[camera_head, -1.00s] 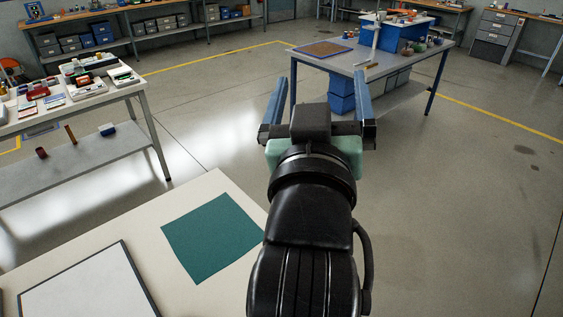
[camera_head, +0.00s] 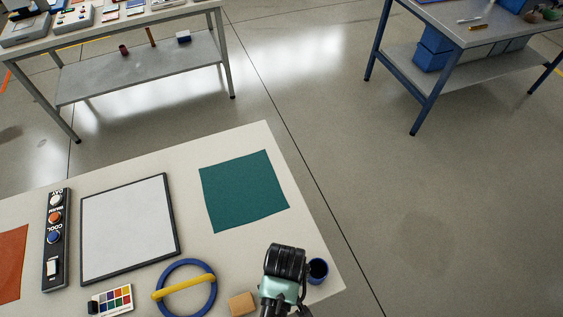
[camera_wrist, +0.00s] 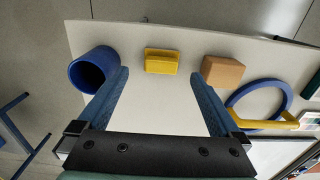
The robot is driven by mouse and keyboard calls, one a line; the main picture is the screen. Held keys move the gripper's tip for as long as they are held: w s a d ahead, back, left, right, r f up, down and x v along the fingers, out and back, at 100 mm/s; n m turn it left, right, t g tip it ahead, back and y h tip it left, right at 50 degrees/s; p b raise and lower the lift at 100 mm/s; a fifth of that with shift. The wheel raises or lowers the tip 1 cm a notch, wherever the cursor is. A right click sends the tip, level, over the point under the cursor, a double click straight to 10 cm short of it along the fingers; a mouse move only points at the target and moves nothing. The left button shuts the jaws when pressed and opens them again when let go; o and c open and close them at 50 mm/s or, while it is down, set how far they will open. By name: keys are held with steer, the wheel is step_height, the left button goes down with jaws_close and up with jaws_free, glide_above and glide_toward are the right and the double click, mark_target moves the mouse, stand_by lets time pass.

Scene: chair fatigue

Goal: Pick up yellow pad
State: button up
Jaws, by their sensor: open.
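The yellow pad (camera_wrist: 162,61) is a small yellow block with a raised strip, lying on the pale table (camera_wrist: 160,105). In the wrist view it sits past my fingertips, near the middle of the gap between them. My gripper (camera_wrist: 160,76) is open and empty, with one blue finger on each side. In the head view my wrist is over the table's near right corner, and the yellow pad cannot be made out there.
A blue cup (camera_wrist: 94,70) stands close to the left finger; a tan block (camera_wrist: 222,71) lies right of the pad. A blue ring with a yellow bar (camera_head: 185,287), a colour chart (camera_head: 113,300), a white board (camera_head: 130,230) and a green mat (camera_head: 244,191) share the table.

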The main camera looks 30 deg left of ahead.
steer(key=shift+f, duration=0.6)
steer(key=shift+s+f+p, duration=0.1)
steer(key=shift+f+p, duration=0.25)
steer(key=shift+f, duration=2.2)
steer(key=c, duration=1.3)
steer(key=shift+o, duration=0.2)
steer(key=shift+r, duration=5)
